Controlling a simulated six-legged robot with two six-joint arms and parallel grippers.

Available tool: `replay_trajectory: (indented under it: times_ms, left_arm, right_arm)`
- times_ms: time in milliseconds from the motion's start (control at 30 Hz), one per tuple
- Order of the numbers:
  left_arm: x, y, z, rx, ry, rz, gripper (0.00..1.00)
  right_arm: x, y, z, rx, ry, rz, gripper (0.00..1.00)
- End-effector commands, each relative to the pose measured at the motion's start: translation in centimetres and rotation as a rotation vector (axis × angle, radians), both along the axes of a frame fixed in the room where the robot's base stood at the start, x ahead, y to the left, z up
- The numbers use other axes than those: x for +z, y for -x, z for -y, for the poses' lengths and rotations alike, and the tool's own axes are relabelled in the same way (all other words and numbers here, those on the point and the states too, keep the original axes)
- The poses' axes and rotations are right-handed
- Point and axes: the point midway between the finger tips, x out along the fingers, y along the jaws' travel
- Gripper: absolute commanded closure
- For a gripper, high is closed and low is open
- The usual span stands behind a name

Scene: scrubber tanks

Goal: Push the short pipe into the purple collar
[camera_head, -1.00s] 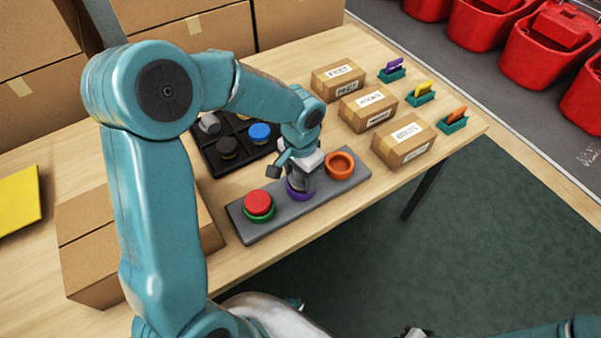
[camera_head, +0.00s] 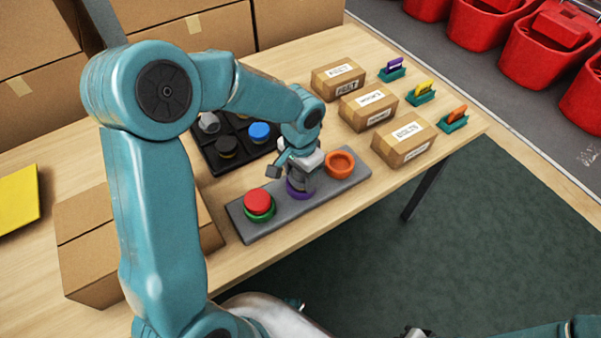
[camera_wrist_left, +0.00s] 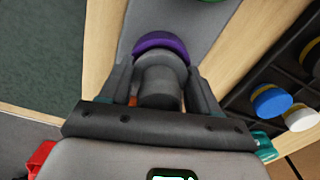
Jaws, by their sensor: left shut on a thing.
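The purple collar (camera_head: 298,193) sits in the middle of a grey board (camera_head: 275,222); it also shows in the left wrist view (camera_wrist_left: 160,42). My left gripper (camera_head: 303,178) is over the collar, shut on a grey short pipe (camera_wrist_left: 160,82). In the left wrist view the pipe stands between the fingers, its far end at the purple collar. The gripper hides part of the collar, and I cannot tell how deep the pipe sits. My right gripper (camera_head: 415,334) is barely in view at the bottom edge; its jaws cannot be made out.
A black tray (camera_head: 225,160) with capped pieces lies behind. Several labelled boxes (camera_head: 404,142) stand to the right. The table's front edge is close to the board.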

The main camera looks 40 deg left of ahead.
Motion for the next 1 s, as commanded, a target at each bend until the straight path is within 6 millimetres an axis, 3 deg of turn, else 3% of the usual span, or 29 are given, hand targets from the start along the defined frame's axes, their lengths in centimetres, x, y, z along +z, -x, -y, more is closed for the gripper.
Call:
replay_trajectory:
  times_ms: [367, 400, 500, 1000]
  left_arm:
    - [-0.55, 0.23, 0.09, -0.001, 0.001, -0.009, 0.68]
    - [-0.57, 0.24, 0.10, -0.001, 0.001, -0.009, 0.35]
    - [-0.62, 0.27, 0.14, -0.001, 0.002, -0.011, 0.08]
    - [-0.68, 0.27, 0.35, -0.001, 0.006, -0.011, 0.08]
  right_arm:
    - [-0.22, -0.01, 0.00, 0.000, 0.000, 0.000, 1.00]
    - [-0.22, 0.00, 0.00, 0.000, 0.000, 0.000, 1.00]
    - [-0.24, -0.01, 0.00, 0.000, 0.000, 0.000, 1.00]
    - [-0.29, 0.01, 0.00, 0.000, 0.000, 0.000, 1.00]
